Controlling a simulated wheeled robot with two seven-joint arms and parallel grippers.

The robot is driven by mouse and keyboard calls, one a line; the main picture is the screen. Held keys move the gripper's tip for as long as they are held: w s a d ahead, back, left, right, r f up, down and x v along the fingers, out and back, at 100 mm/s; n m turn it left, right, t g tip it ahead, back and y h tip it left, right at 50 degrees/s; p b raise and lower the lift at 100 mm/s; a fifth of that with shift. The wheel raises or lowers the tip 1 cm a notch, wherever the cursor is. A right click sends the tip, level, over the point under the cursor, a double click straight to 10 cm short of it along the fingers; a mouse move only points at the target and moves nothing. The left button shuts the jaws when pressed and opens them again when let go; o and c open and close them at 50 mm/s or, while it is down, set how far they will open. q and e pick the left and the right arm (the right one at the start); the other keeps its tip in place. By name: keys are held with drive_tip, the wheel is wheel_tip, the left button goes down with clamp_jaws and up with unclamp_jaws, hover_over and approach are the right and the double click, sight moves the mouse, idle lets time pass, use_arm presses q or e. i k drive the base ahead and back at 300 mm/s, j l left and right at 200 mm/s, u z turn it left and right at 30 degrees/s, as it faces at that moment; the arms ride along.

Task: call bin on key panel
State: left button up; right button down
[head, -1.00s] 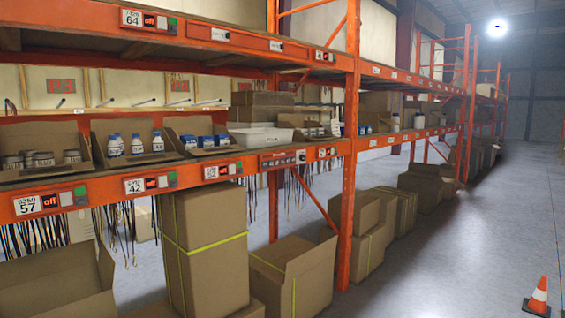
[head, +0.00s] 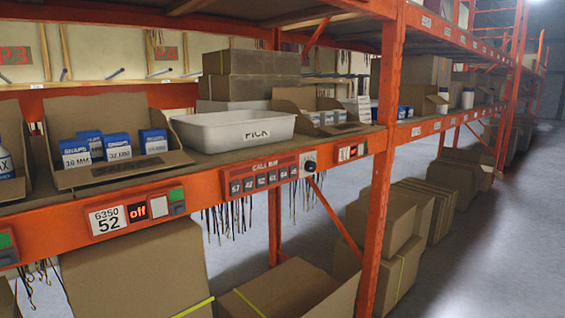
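The key panel (head: 272,177), labelled "CALL BIN", is fixed to the front of the orange shelf beam, just below the white "PICK" tote. It has a row of several dark numbered keys; I read 57, 42 and 52 among them, the others are too small to be sure. A round black knob on a white plate (head: 310,162) sits at its right end. A bin label "6350 52" (head: 106,219) is on the beam to the left, with a red "off" display (head: 137,212) and a green button (head: 176,194). Neither of my grippers is in view.
The white PICK tote (head: 232,131) stands on the shelf above the panel. An open carton (head: 110,150) of blue and white boxes is left of it. Cartons (head: 138,267) stand below the beam. An orange upright (head: 384,150) is right of the panel; floor at far right is clear.

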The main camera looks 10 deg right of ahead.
sight(260, 178)
drive_tip(key=i+l, duration=0.2)
drive_tip(key=i, duration=0.3)
drive_tip(key=i+l, duration=0.2)
drive_tip(key=i, duration=0.25)
drive_tip(key=z, duration=0.05)
